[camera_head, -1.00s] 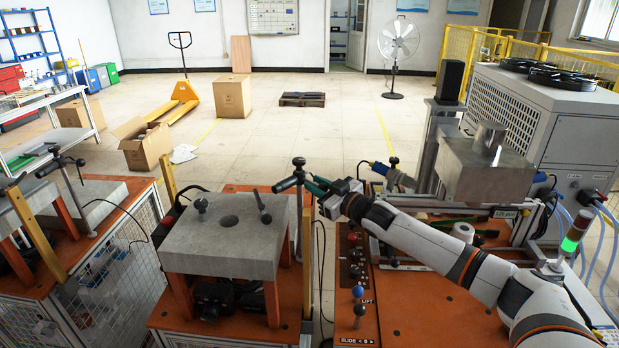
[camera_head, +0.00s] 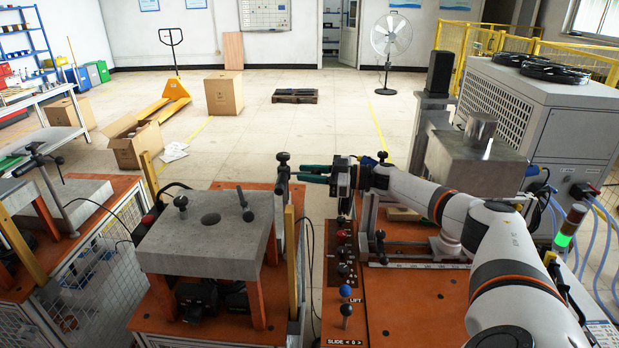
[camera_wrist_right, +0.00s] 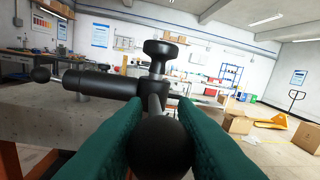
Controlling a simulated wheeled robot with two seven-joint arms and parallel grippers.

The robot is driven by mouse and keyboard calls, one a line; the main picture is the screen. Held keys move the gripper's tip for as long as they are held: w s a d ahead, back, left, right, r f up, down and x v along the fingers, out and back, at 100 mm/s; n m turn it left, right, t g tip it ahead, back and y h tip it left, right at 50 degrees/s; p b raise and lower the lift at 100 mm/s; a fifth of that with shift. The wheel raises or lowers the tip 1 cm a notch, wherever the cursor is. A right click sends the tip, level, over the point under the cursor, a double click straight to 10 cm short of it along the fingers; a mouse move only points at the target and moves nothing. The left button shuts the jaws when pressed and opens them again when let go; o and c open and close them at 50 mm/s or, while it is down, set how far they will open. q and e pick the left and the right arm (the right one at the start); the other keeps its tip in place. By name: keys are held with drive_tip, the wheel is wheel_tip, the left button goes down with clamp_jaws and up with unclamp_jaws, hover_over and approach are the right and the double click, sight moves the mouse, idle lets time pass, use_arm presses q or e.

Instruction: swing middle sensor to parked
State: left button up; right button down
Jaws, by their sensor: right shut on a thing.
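The middle sensor (camera_head: 282,172) is a black barrel on a post at the right rear edge of the middle grey plate (camera_head: 207,240). In the head view its barrel looks foreshortened, close to the plate's edge. My right gripper (camera_head: 303,174) reaches it from the right with green fingers. In the right wrist view the fingers close around a black ball (camera_wrist_right: 160,148) on the sensor's handle. There the sensor's barrel (camera_wrist_right: 100,84) points left beside the plate, with a dark clamp knob (camera_wrist_right: 161,50) above. My left gripper is not in view.
Two small knobbed rods stand on the middle plate. Another sensor (camera_head: 36,160) stands on the left station. The orange right bench (camera_head: 410,310) carries a lever panel and a raised metal block (camera_head: 475,165). Open floor lies behind the stations.

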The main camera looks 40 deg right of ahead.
drive_tip(key=shift+a, duration=0.1)
drive_tip(key=shift+r, duration=0.1)
drive_tip(key=c, duration=1.2)
unclamp_jaws()
drive_tip(key=shift+w, duration=0.15)
wheel_tip(320, 180, up, 10)
drive_tip(key=shift+f+b, duration=0.1)
drive_tip(key=shift+b, duration=0.6)
